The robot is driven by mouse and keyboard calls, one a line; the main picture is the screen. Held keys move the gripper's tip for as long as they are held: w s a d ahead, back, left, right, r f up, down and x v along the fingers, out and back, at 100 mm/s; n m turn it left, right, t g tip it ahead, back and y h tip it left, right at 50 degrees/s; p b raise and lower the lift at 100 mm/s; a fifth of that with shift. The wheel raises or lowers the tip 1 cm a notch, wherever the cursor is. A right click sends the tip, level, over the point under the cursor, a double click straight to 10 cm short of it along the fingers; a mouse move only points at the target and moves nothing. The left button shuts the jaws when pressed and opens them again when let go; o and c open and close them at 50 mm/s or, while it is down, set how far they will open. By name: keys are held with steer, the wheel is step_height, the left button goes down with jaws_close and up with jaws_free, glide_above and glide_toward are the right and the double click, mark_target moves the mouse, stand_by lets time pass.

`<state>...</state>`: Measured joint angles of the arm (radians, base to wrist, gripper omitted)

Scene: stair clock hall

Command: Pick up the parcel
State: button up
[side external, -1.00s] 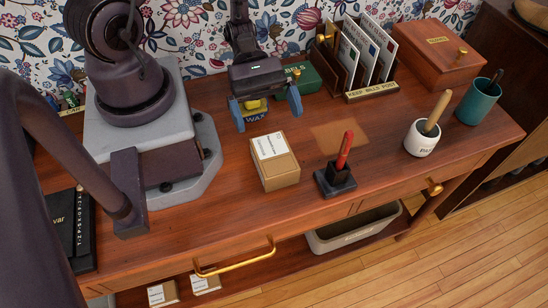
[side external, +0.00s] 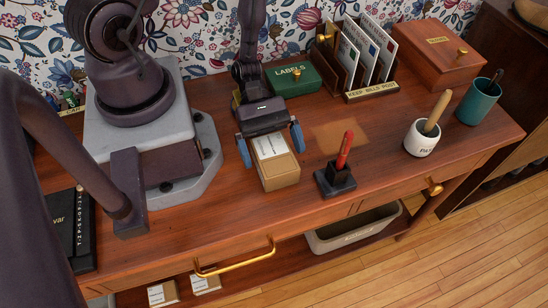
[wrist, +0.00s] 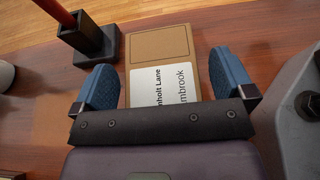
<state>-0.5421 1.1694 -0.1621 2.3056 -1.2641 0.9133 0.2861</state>
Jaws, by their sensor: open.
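The parcel (side external: 280,172) is a small brown box with a white address label on top. It rests on the wooden desk, left of the pen stand. My gripper (side external: 271,147) is open above the back end of the parcel, with its blue fingers out to either side. In the wrist view the parcel (wrist: 160,46) lies between and beyond the two blue fingers of my gripper (wrist: 166,84), with gaps on both sides. The near end of the parcel is hidden by my gripper.
A black stand (side external: 334,180) with a red pen stands close to the parcel's right. A white pot (side external: 421,140), teal cup (side external: 478,105), wooden box (side external: 436,58), letter rack (side external: 372,95) and green labels box (side external: 292,78) are further off. The desk in front is clear.

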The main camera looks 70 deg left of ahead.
steer(key=c, duration=1)
steer(key=shift+c, duration=0.2)
steer(key=shift+r, duration=0.2)
